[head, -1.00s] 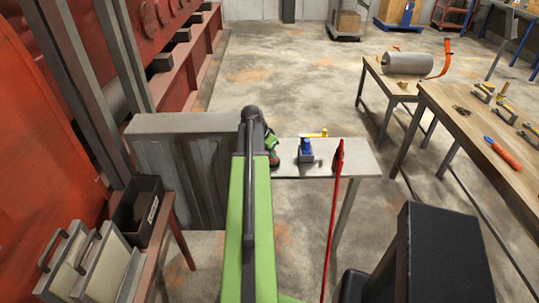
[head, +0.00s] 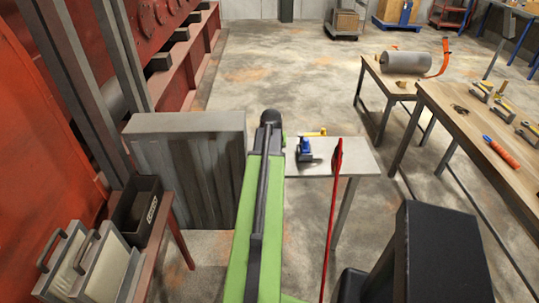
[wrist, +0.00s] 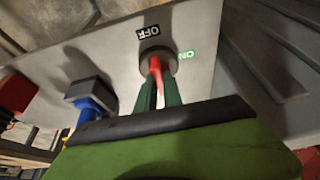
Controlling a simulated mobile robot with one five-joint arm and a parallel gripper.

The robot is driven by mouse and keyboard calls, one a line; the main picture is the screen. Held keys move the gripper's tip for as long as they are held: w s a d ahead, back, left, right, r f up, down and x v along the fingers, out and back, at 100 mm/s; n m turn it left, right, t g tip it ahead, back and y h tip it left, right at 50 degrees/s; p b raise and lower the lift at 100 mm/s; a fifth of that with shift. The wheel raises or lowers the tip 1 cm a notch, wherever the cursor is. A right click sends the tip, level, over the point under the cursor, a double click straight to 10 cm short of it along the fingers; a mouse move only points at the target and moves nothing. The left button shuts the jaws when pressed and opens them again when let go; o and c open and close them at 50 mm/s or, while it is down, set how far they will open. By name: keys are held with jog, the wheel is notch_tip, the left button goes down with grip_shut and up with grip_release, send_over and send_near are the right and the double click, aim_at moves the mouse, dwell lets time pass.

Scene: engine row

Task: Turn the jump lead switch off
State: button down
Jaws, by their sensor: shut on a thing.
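The jump lead switch (wrist: 157,66) shows in the wrist view as a red lever on a round grey base, set on a light grey surface. A black OFF label (wrist: 149,32) lies above it and a green ON label (wrist: 187,54) to its right. I cannot tell which label the lever points to. My gripper (wrist: 158,88) has its two green fingers shut on the red lever, one on each side. In the head view my arm hides the switch and my gripper.
A blue device (head: 304,150) stands on the small grey table (head: 345,160), close to the right of my arm. A thin red upright (head: 333,210) is nearer. A large grey box (head: 188,165) stands to the left. Open floor lies beyond.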

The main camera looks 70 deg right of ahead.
jog(key=shift+s+n, duration=0.3)
jog(key=c, duration=1.5)
grip_release()
jog(key=shift+s+r, duration=0.1)
jog(key=p+v, duration=1.6)
jog(key=v, duration=0.1)
jog(key=shift+s+r, duration=0.1)
jog(key=shift+r, duration=0.05)
